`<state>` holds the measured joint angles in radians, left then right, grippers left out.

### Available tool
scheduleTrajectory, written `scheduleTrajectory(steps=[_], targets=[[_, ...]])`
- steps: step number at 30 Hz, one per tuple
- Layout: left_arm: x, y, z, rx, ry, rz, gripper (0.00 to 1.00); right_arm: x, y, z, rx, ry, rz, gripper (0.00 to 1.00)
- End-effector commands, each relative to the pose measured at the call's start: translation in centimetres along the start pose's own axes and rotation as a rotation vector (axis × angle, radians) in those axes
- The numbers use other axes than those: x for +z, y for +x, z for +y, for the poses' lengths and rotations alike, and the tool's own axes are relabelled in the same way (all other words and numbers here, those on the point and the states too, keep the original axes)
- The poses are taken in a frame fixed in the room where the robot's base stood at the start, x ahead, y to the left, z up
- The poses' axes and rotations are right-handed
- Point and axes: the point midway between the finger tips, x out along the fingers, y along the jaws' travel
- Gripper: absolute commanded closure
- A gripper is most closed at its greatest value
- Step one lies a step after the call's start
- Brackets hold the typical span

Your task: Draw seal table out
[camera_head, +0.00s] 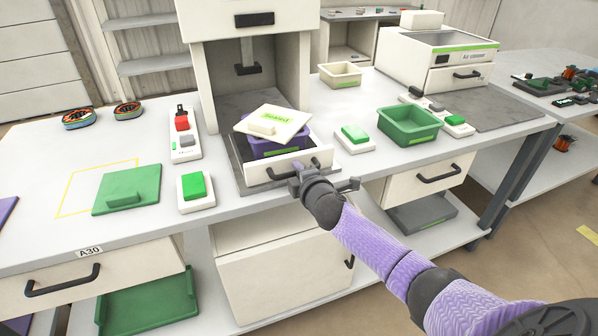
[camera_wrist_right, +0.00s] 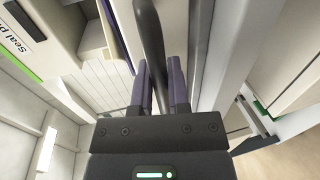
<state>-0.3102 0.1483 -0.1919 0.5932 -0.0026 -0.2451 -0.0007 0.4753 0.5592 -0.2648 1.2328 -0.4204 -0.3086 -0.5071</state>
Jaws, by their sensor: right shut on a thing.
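The seal table (camera_head: 257,177) is a light drawer-like tray with a dark bar handle (camera_wrist_right: 152,45), at the foot of the white seal press (camera_head: 215,75). It stands out in front of the press. On it sits a purple tub (camera_head: 262,149) with a cream lid (camera_head: 285,118) lying tilted on top; the lid bears a green label and a small block. My right gripper (camera_head: 299,180) is at the front of the seal table. In the right wrist view its fingers (camera_wrist_right: 159,75) are shut on the handle. My left gripper is not in view.
A green button box (camera_head: 194,187) and a switch panel (camera_head: 184,140) stand left of the press. Another green button box (camera_head: 355,135) and a green tub (camera_head: 409,128) stand right. A green plate (camera_head: 127,188) lies at left. A drawer (camera_head: 425,180) below right stands open.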

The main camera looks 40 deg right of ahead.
Motion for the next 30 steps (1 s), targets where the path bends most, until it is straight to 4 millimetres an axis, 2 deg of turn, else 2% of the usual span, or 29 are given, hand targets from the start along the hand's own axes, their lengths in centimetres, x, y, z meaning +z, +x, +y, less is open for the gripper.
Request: scheduleTrajectory(steps=[3, 4, 8, 16, 19, 30], targets=[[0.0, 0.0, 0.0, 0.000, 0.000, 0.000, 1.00, 0.0, 0.0, -0.1, -0.002, 0.000, 0.000, 1.00], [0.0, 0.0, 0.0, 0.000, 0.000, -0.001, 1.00, 0.0, 0.0, -0.1, -0.002, 0.000, 0.000, 0.74], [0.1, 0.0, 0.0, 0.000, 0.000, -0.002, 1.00, 0.0, 0.0, -0.1, -0.001, 0.000, 0.000, 0.46], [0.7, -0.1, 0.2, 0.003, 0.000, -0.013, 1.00, 0.0, -0.1, 0.0, 0.000, 0.000, 0.000, 0.46], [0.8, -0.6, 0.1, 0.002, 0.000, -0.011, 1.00, 0.0, -0.7, 0.1, -0.001, 0.000, 0.001, 0.46], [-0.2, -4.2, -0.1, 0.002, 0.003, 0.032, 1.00, 0.0, -8.4, 0.3, -0.002, 0.001, 0.001, 0.46]])
